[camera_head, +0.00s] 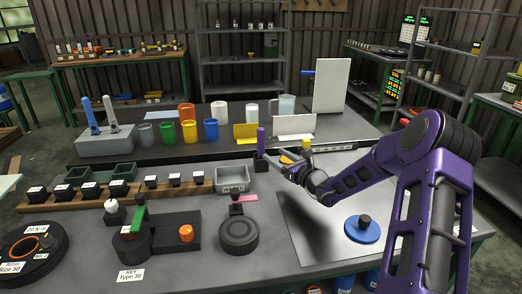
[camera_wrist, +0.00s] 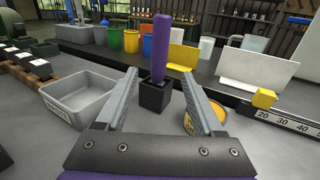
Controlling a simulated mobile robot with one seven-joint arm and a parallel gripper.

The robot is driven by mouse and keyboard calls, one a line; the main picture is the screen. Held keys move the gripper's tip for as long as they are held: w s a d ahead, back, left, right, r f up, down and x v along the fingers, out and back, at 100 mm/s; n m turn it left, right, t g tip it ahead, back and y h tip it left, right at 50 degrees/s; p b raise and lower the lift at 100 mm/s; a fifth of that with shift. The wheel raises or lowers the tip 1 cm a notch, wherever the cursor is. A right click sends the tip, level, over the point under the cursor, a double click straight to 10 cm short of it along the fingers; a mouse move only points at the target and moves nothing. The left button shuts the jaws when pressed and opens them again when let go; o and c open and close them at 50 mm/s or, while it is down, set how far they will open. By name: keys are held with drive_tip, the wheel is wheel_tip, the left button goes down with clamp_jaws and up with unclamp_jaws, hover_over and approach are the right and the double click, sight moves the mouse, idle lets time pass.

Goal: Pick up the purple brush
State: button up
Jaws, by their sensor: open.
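The purple brush (camera_head: 261,138) stands upright in a small black square holder (camera_head: 261,162) near the middle of the work table. In the wrist view the brush (camera_wrist: 161,48) rises from the black holder (camera_wrist: 154,97), straight ahead of and between my fingers. My gripper (camera_head: 283,164) is just right of the brush and holder in the head view. In the wrist view my gripper (camera_wrist: 160,98) has its two grey fingers spread wide apart, with nothing held. The lower end of the brush is hidden inside the holder.
A grey metal tray (camera_wrist: 78,94) is left of the holder. A yellow-rimmed round can (camera_wrist: 205,116) is partly hidden by my right finger. A yellow card stand (camera_wrist: 183,56), a white one (camera_wrist: 256,69) and coloured cups stand behind. A ruler strip (camera_wrist: 293,126) lies at the right.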

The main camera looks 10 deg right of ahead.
sight(263, 148)
drive_tip(key=x, duration=0.3)
drive_tip(key=shift+w, duration=0.2)
drive_tip(key=shift+f+b+x, duration=0.15)
drive_tip(key=shift+b+x, duration=0.05)
drive_tip(key=shift+x, duration=1.15)
drive_tip(key=shift+f+b+x, duration=0.15)
drive_tip(key=shift+x, duration=1.25)
drive_tip(key=shift+s+a, duration=0.1)
drive_tip(key=shift+c, duration=0.2)
clamp_jaws()
